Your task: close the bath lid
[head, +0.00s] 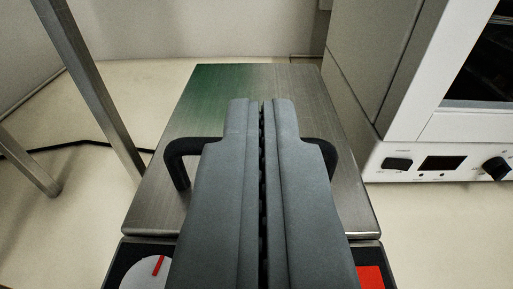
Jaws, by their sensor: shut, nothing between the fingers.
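The bath lid (215,85) is a flat brushed-metal plate lying level on top of the bath in the middle of the head view. Its black handle (182,160) shows on both sides of my gripper, and its middle is hidden behind the fingers. My gripper (260,102) is shut and empty, reaching over the lid, and I cannot tell whether it touches the handle or lid. The bath's dark front panel (130,262) shows at the bottom, with a white dial with a red mark and a red switch.
A white instrument (440,160) with a dark window and knobs stands close on the right. A metal frame (95,85) and a black cable (70,145) are at the left. The pale bench (110,85) is bare behind the frame.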

